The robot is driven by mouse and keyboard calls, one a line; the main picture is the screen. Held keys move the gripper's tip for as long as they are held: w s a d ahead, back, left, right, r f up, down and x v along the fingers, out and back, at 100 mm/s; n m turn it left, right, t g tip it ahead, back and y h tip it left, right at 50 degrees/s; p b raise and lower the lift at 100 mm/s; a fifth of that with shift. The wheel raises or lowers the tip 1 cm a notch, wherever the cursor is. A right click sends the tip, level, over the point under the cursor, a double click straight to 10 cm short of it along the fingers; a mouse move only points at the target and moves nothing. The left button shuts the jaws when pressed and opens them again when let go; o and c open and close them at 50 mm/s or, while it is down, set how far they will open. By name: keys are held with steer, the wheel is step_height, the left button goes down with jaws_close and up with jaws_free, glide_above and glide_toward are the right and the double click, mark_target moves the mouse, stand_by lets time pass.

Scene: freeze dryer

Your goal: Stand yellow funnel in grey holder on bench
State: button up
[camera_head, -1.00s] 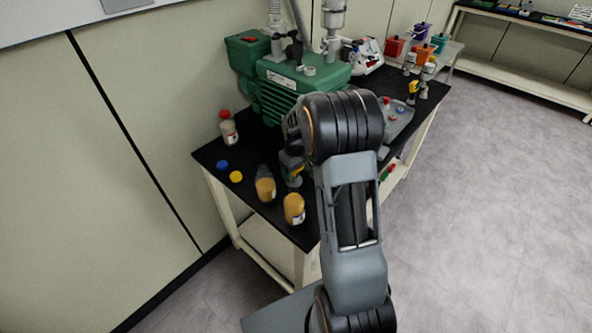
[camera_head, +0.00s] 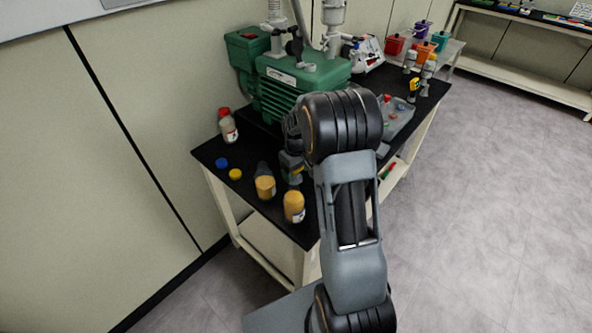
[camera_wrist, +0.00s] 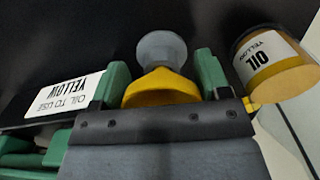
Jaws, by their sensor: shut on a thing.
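In the wrist view the yellow funnel (camera_wrist: 160,88) sits between the two green fingers of my gripper (camera_wrist: 163,76), which is shut on it. Just beyond the funnel, in line with it, is a pale grey round piece (camera_wrist: 161,48) that looks like the grey holder. The funnel overlaps it in the picture, so I cannot tell whether it rests in the holder. In the head view my gripper (camera_head: 291,168) is low over the near end of the black bench (camera_head: 208,153), behind my arm. The funnel cannot be made out there.
An oil bottle with yellow contents (camera_wrist: 275,62) stands close right of the fingers in the wrist view. A label reading yellow (camera_wrist: 65,95) lies to the left. In the head view, two yellow bottles (camera_head: 265,188) (camera_head: 294,207), coloured caps (camera_head: 235,174) and a green pump (camera_head: 290,85) surround the spot.

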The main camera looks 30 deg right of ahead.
steer(key=o, duration=1)
steer(key=shift+c, duration=0.2)
steer(key=shift+r, duration=0.1)
steer(key=shift+w+r, duration=0.1)
steer(key=shift+r, duration=0.15)
step_height(320, 180, up, 13)
steer(key=shift+a, duration=0.1)
